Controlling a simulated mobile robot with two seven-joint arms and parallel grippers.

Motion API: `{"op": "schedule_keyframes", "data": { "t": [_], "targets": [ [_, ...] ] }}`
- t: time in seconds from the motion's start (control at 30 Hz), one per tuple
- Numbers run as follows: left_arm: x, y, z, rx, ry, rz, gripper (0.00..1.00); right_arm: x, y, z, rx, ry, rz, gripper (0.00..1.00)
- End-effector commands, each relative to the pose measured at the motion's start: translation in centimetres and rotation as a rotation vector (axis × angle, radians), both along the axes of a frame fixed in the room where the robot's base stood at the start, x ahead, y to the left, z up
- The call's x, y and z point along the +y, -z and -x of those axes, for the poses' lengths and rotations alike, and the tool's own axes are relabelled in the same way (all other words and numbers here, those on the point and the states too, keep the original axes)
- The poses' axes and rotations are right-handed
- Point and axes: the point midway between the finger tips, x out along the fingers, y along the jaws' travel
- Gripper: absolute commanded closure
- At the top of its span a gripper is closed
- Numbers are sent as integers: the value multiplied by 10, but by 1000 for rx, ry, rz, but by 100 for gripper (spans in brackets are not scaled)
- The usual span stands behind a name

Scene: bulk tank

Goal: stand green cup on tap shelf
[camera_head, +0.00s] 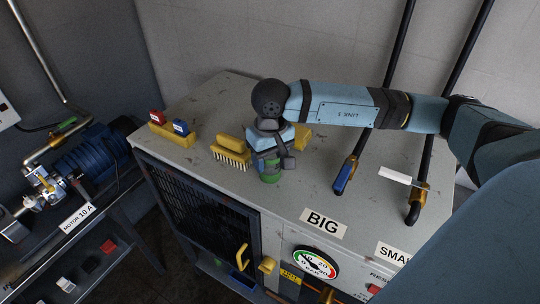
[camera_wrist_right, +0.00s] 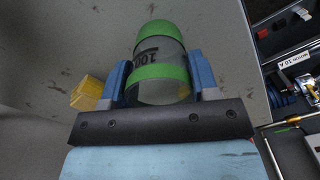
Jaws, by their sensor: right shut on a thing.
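The green cup (camera_head: 269,177) is a clear grey cup with green bands, partly hidden under my right gripper (camera_head: 272,158) in the head view. In the right wrist view the cup (camera_wrist_right: 160,71) has a dark printed mark and sits between the two blue fingers of my right gripper (camera_wrist_right: 158,82). The right gripper is shut on the cup, over the grey cabinet top. I cannot tell whether the cup touches the top. Yellow tap handles (camera_head: 242,257) show low on the cabinet front; a shelf below them is not clear. My left gripper is not in view.
The cabinet top (camera_head: 310,190) carries a yellow brush (camera_head: 231,155), another yellow block (camera_head: 302,137) and a yellow holder (camera_head: 173,134) with red and blue pieces. Two black pipes (camera_head: 377,115) rise at the right. A round gauge (camera_head: 315,263) is on the front. A blue motor (camera_head: 90,155) stands at left.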

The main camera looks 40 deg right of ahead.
Motion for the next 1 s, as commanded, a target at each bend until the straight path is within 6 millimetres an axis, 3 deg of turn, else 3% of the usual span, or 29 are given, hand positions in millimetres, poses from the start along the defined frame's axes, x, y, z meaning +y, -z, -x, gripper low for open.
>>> {"op": "schedule_keyframes", "data": {
  "t": [0.3,0.33,0.43,0.83,1.0],
  "targets": [
    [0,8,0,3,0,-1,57,0,4,0,-1,0,-1,68],
    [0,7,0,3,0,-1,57,0,3,0,-1,0,-1,41],
    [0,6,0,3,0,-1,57,0,2,0,-1,0,-1,20],
    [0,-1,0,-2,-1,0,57,0,-5,-1,-2,0,-1,20],
    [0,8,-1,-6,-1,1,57,-1,-35,-1,-6,1,-1,20]
  ]
}}
